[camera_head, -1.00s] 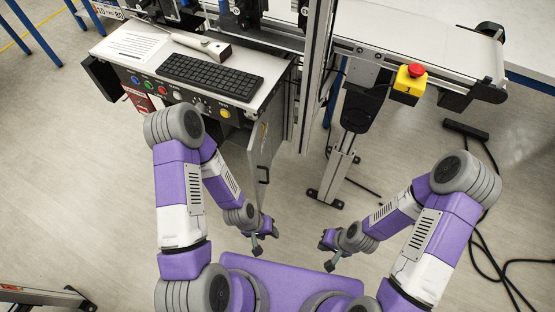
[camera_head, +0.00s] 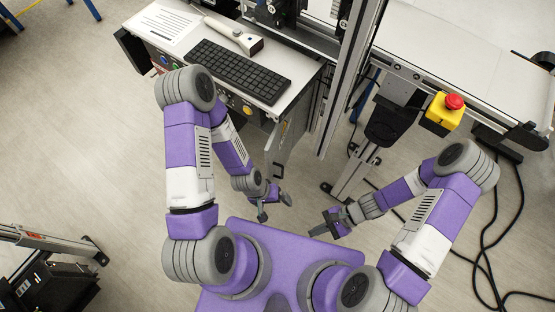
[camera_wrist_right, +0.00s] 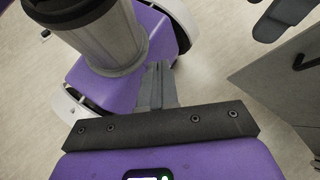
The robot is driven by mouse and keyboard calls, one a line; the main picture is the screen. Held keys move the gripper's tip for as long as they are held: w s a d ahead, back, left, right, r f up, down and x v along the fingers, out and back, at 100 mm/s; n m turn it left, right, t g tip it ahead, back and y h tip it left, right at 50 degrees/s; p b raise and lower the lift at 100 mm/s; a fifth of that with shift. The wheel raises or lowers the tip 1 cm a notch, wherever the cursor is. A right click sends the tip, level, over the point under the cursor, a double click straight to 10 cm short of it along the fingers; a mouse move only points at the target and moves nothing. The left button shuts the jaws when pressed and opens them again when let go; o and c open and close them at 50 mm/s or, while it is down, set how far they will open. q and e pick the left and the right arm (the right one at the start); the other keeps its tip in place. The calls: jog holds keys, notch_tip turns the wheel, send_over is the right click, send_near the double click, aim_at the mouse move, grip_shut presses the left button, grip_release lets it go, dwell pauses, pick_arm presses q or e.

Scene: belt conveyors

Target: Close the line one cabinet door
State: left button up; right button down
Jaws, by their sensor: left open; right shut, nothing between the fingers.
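The line one cabinet door (camera_head: 284,146) stands open in the head view, seen nearly edge-on, jutting from the right end of the control cabinet towards me. In the right wrist view its grey panel (camera_wrist_right: 285,82) shows at the right, with a black handle (camera_wrist_right: 307,62). My left gripper (camera_head: 275,207) is open and empty, just on the near side of the door's lower end, apart from it as far as I can tell. My right gripper (camera_head: 319,231) is shut and empty, lower and to the right of the door. Its closed fingers (camera_wrist_right: 157,88) show in the wrist view.
The control cabinet's top holds a keyboard (camera_head: 238,71), a scanner (camera_head: 235,36) and a paper sheet (camera_head: 168,22). A metal post (camera_head: 345,80) and a conveyor with a red emergency button (camera_head: 454,101) stand to the right. Black cables lie on the floor at right.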

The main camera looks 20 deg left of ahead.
jog(key=w+a+r+m+t+y+p, duration=0.1)
jog(key=w+a+r+m+y+p, duration=0.1)
jog(key=w+a+r+m+y, duration=0.25)
jog(key=m+t+y+p, duration=0.2)
jog(key=m+t+y, duration=0.3)
jog(key=t, duration=0.1)
send_near(269, 162)
pick_arm(q)
notch_tip(269, 162, up, 2)
jog(key=b, duration=0.2)
jog(key=shift+r+b, duration=0.15)
jog(key=shift+b, duration=0.15)
pick_arm(e)
jog(key=a, duration=0.7)
jog(key=shift+w, duration=0.2)
